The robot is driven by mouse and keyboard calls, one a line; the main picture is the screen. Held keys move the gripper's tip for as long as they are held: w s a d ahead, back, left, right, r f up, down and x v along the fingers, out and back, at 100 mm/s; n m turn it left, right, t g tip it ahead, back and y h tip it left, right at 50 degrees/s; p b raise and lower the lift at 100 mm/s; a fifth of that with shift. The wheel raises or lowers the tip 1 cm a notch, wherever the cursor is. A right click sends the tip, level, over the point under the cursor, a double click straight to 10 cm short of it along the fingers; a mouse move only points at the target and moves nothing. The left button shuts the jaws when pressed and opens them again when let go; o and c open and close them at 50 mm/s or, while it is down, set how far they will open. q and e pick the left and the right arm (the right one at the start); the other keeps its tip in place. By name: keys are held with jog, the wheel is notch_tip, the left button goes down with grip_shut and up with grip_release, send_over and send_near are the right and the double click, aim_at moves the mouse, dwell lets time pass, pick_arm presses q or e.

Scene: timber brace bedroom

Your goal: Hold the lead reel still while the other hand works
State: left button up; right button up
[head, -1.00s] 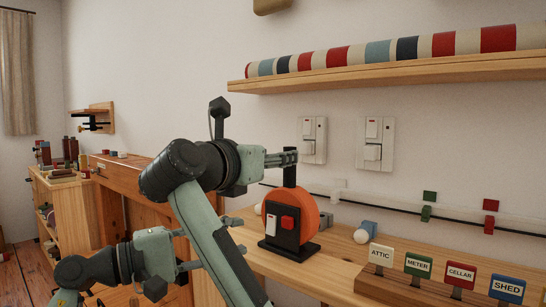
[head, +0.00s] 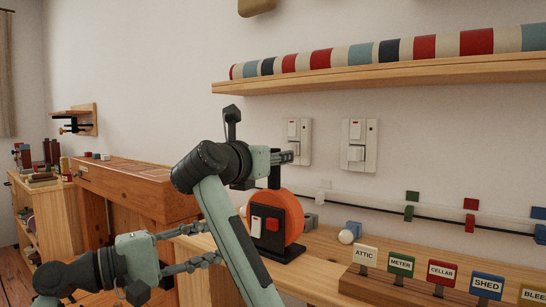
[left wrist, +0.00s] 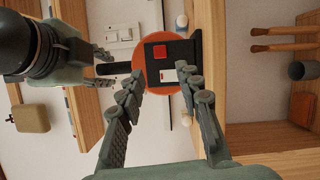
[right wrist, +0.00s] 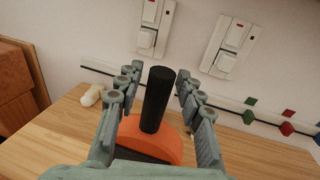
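The lead reel is an orange disc (head: 293,215) in a black stand, with a red button and a white socket on its front. It stands upright on the wooden bench. Its black handle (right wrist: 158,98) rises between the spread fingers of my right gripper (right wrist: 157,75), with gaps on both sides. My right gripper also shows above the reel in the head view (head: 288,156). My left gripper (left wrist: 163,75) is open and empty, facing the reel's front; the head view shows it left of the reel (head: 212,242), partly behind my right arm.
Label cards (head: 440,272) stand in a wooden block at the bench's right. Two white switches (head: 357,145) are on the wall under a shelf (head: 370,78) holding a striped roll. A rail with coloured clips (head: 411,205) runs behind.

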grip_shut()
pick_arm(q)
jog(key=shift+c, duration=0.2)
